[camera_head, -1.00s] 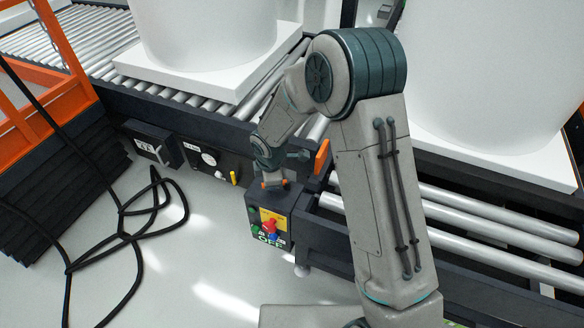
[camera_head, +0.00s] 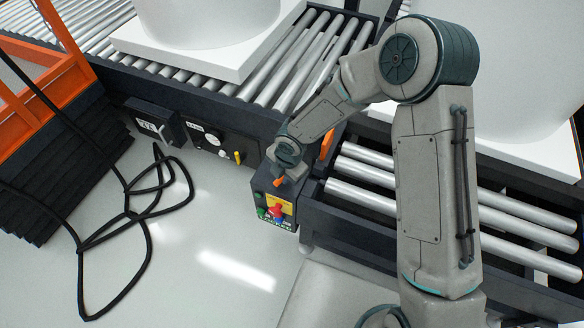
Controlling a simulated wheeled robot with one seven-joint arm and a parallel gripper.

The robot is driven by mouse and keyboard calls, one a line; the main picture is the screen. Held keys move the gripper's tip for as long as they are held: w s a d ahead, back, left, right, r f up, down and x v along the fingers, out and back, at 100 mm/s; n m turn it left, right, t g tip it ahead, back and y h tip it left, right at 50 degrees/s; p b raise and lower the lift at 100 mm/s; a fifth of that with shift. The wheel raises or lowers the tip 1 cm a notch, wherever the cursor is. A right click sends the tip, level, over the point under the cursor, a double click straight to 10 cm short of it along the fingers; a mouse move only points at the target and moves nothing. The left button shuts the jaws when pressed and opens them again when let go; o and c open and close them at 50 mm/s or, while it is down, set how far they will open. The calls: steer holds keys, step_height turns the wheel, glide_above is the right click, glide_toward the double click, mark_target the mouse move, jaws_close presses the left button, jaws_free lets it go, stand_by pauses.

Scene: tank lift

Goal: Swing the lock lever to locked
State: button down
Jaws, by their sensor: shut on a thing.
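My gripper (camera_head: 290,178) reaches down to the top of a dark control box (camera_head: 261,183) at the end of the roller conveyor. It is shut on a small part there, which appears to be the lock lever. Small orange bits show at the fingertips; I cannot tell which are lever and which are gripper. The wrist hides most of the grip and the lever's angle. The box's front has a yellow plate (camera_head: 285,205), a red knob (camera_head: 278,212) and green buttons.
An upright orange piece (camera_head: 326,146) stands just right of my wrist. A panel with a yellow handle (camera_head: 239,157) is left of the box. Black cable (camera_head: 140,243) loops over the floor. White tanks stand on the conveyors. The floor before the box is clear.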

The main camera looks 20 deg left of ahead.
mark_target(290, 189)
steer(key=shift+w, duration=0.1)
stand_by(0.3)
steer(key=c, duration=1.4)
jaws_free()
steer(key=shift+o, duration=0.2)
step_height(290, 189, up, 14)
steer(key=s+d+p, duration=0.1)
steer(key=d+p, duration=0.1)
steer(key=p, duration=0.3)
steer(key=shift+d+f, duration=0.2)
steer(key=shift+d, duration=0.1)
